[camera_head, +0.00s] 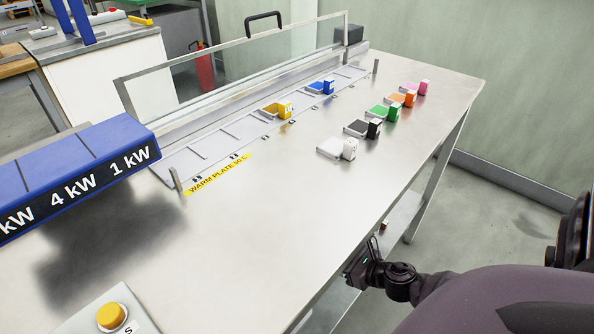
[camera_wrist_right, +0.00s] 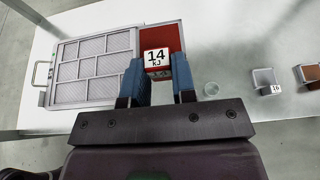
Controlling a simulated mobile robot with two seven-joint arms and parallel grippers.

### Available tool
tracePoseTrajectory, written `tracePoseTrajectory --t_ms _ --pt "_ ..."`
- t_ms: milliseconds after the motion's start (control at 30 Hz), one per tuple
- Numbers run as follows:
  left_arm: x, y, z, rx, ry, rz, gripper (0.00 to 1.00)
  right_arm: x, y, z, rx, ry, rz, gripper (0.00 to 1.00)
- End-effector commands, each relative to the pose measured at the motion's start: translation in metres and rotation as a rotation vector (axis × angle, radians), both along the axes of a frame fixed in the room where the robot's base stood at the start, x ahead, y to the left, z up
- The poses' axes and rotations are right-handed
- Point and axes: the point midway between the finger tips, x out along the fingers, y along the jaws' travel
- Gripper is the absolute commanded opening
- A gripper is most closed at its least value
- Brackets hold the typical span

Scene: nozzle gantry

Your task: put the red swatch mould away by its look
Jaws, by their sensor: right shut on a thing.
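My right gripper (camera_wrist_right: 160,92) is shut on a small block with a white label reading "14 KJ" and red edges, the red swatch mould (camera_wrist_right: 157,74). In the head view my right gripper (camera_head: 362,264) is low, beside the near right edge of the warm-plate table (camera_head: 265,235); what it holds is hard to make out there. On the table, white (camera_head: 338,148), black (camera_head: 362,128), green (camera_head: 383,112), orange (camera_head: 402,98) and pink (camera_head: 418,88) moulds stand in a row. Yellow (camera_head: 278,109) and blue (camera_head: 321,87) moulds sit on the marked strip. My left gripper is not visible.
A glass guard (camera_head: 240,70) backs the strip. The table's front middle is bare.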

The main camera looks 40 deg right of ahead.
Motion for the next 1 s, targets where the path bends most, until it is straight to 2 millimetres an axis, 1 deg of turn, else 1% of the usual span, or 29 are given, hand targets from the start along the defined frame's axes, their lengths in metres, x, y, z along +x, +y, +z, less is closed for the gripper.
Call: tracePoseTrajectory --t_ms 67,167,400,733,833,1000 --pt "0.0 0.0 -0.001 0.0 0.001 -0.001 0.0 0.0 0.0 -0.002 0.001 0.001 0.0 0.0" --pt "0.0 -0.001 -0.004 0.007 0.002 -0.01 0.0 -0.002 0.0 -0.015 0.003 0.006 -0.002 0.0" --pt "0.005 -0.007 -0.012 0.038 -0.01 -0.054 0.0 -0.006 0.001 -0.071 0.005 0.017 -0.005 0.0" --pt "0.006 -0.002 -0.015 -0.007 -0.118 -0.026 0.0 -0.005 0.0 -0.138 0.002 0.013 -0.002 0.0" --pt "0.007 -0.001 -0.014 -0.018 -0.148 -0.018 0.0 -0.004 0.001 -0.151 0.003 0.009 -0.002 0.0" --pt "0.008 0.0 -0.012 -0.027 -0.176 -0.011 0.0 -0.001 0.0 -0.159 0.0 0.003 0.0 0.0"
